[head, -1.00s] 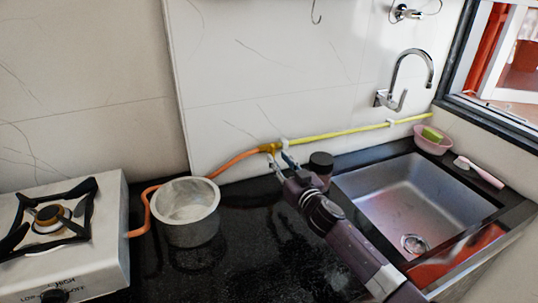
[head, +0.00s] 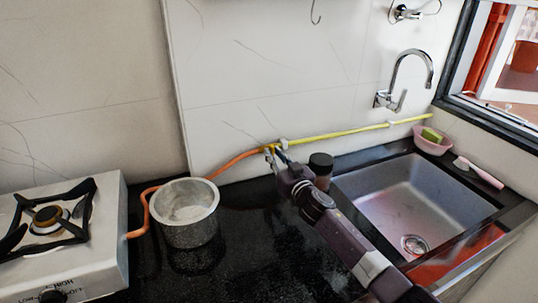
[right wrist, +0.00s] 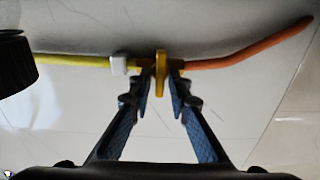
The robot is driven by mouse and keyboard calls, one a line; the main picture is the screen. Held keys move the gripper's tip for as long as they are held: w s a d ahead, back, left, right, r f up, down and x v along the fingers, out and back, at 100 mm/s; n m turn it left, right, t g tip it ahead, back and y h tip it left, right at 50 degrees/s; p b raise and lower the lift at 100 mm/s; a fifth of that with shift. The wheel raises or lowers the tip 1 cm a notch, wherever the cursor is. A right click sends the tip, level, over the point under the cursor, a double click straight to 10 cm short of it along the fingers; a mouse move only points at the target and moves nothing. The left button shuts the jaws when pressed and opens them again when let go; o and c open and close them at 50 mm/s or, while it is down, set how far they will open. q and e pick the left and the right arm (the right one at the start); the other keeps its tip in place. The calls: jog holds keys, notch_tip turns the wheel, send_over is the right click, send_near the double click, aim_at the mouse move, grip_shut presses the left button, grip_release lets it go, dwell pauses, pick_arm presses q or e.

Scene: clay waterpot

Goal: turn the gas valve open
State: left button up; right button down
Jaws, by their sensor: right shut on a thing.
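The gas valve is a small yellow fitting on the wall, between a yellow pipe and an orange hose. In the right wrist view the yellow valve (right wrist: 161,70) stands upright between my fingers. My right gripper (right wrist: 163,80) is shut on it, one dark finger on each side. In the head view my right gripper (head: 277,153) reaches the pipe joint from the lower right and partly hides the valve. My left gripper is not in view.
The yellow pipe (head: 340,133) runs right along the wall; the orange hose (head: 233,160) runs left behind a metal pot (head: 186,214) towards the stove (head: 65,240). A dark round-topped object (head: 320,163) stands close beside my gripper. A sink (head: 415,195) lies to the right.

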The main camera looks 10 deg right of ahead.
jog(key=shift+a+n, duration=0.1)
jog(key=shift+n, duration=0.2)
jog(key=shift+a+f+n, duration=0.15)
jog(key=shift+n, duration=4.15)
jog(key=shift+a+f+n, duration=0.1)
jog(key=shift+n, duration=4.2)
jog(key=shift+r, duration=0.1)
jog(key=c, duration=2)
grip_release()
jog(key=shift+c, duration=0.2)
